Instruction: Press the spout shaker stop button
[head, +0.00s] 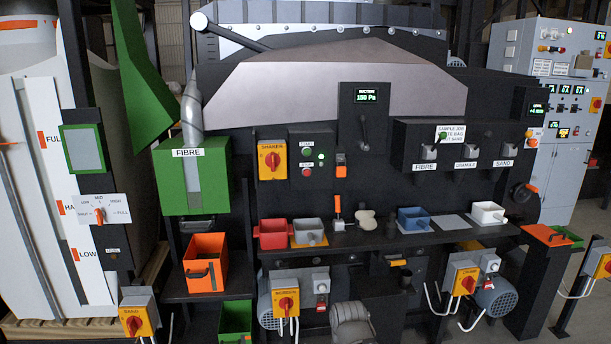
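A dark control box (313,160) is mounted on the black panel at the upper middle in the head view. It carries a green button (308,156) under a label that seems to read START. A red button (306,172) sits just below it, with a small label too blurred to read surely. A small green lamp (320,157) glows at their right. Left of the box is a yellow plate with a red rotary switch (272,160), labelled SHAKER. Nothing covers the buttons. My gripper is not in view.
A lever panel (364,100) reading 150 Pa is up and right. Below the buttons, a shelf holds a red bin (273,233), a grey bin (308,231) and an upright orange-handled lever (337,205). A grey rounded object (352,325), unclear, shows at the bottom edge.

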